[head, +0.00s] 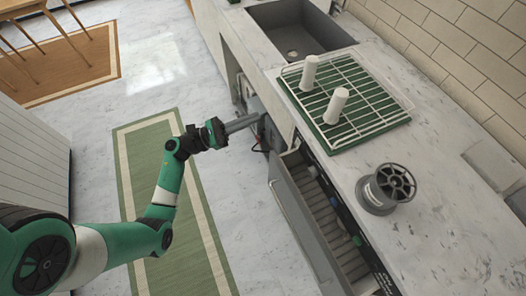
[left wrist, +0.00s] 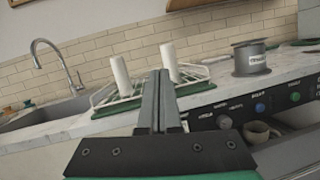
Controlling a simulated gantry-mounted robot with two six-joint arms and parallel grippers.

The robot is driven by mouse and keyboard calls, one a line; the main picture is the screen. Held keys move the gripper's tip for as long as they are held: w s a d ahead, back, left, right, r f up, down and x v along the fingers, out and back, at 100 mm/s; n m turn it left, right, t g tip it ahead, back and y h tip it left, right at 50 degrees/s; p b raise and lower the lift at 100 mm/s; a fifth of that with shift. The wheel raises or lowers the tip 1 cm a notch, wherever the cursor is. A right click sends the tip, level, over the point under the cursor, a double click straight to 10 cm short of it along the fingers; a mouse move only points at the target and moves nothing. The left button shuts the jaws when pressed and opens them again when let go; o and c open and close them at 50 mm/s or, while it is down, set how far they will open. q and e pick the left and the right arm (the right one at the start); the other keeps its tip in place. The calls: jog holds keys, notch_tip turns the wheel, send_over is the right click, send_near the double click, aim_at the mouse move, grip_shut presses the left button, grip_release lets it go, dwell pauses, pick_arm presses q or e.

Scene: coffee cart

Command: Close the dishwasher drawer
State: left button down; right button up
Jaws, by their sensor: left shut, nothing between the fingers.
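The dishwasher drawer (head: 290,199) is pulled out from under the counter in the head view. Its grey front panel faces the aisle, and a slatted rack shows inside. In the left wrist view, part of the drawer (left wrist: 289,151) is at the lower right, with a light cup (left wrist: 256,133) behind its front edge. My left gripper (head: 257,118) is shut and empty, pointing at the cabinet front just beyond the drawer's far end. Its closed fingers (left wrist: 159,79) stand upright in the wrist view. Contact with the drawer cannot be told. My right gripper is not in view.
A control panel with knobs (left wrist: 260,107) runs above the drawer. The counter (head: 425,215) holds a green drying rack (head: 373,132) with two white cylinders, and a grey spool-like item (head: 383,190). A sink (head: 300,30) is beyond. The aisle floor with a green rug (head: 190,235) is clear.

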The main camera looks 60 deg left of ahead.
pick_arm(q)
jog(key=s+f+n+g+y+b, duration=0.1)
jog(key=s+f+b, duration=0.2)
jog(key=f, duration=0.7)
jog(key=s+f+n+g+y+b, duration=0.15)
jog(key=s+f+b, duration=0.25)
jog(key=f, duration=0.7)
jog(key=n+y+b, duration=0.1)
jog(key=b, duration=0.1)
send_near(271, 163)
jog(key=w+b, duration=0.1)
jog(key=w, duration=0.1)
jog(key=w+b, duration=0.1)
jog(key=w, duration=0.1)
jog(key=w+d+b, duration=0.1)
jog(key=w, duration=0.1)
jog(key=shift+w+r, duration=0.1)
jog(key=shift+w, duration=0.3)
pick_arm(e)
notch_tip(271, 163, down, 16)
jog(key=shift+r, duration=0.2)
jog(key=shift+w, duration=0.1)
